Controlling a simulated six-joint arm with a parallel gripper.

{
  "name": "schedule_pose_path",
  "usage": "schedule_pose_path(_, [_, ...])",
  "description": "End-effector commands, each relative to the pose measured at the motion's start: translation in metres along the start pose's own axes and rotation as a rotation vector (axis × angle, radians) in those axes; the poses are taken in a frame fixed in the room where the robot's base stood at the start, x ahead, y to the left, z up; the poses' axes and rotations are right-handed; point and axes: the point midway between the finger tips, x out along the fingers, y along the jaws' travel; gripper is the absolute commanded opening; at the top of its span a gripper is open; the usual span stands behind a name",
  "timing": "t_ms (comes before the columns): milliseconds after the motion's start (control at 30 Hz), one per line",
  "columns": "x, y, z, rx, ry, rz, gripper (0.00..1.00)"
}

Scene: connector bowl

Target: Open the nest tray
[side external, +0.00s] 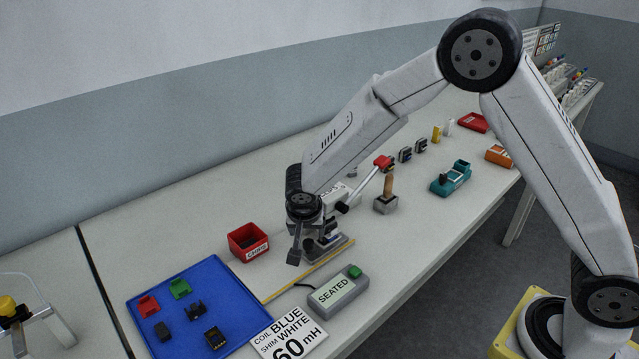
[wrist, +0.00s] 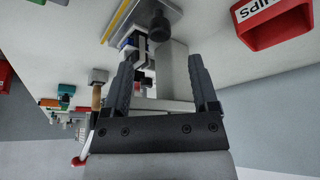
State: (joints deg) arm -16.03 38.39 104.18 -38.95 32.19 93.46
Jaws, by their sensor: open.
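The press (side external: 330,228) stands mid-table with a lever ending in a red handle (side external: 383,162). Its grey base (side external: 340,246) lies beside a yellow strip. The nest tray cannot be told apart clearly from the base, as my arm covers much of it. My gripper (side external: 303,252) points down at the near left side of the press. In the wrist view my gripper (wrist: 160,58) is open, with fingers apart and nothing clearly held. A grey block (wrist: 174,70) shows between the fingers, and a black round knob (wrist: 160,24) lies just beyond the tips.
A red CHIPS bin (side external: 248,242) stands left of the press. A blue mat (side external: 225,295) with several small connectors lies at front left. A SEATED box (side external: 338,293) with a green button and a label card (side external: 290,338) are in front. A wooden-handled tool (side external: 386,195) stands right.

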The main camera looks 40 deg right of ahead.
Motion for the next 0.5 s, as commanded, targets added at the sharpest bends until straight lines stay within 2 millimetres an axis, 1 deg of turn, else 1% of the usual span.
schedule_pose_path(300, [0.037, 0.001, 0.001, 0.000, -0.002, 0.003, 0.76])
schedule_pose_path(500, [0.054, 0.000, 0.000, 0.000, -0.001, 0.001, 0.76])
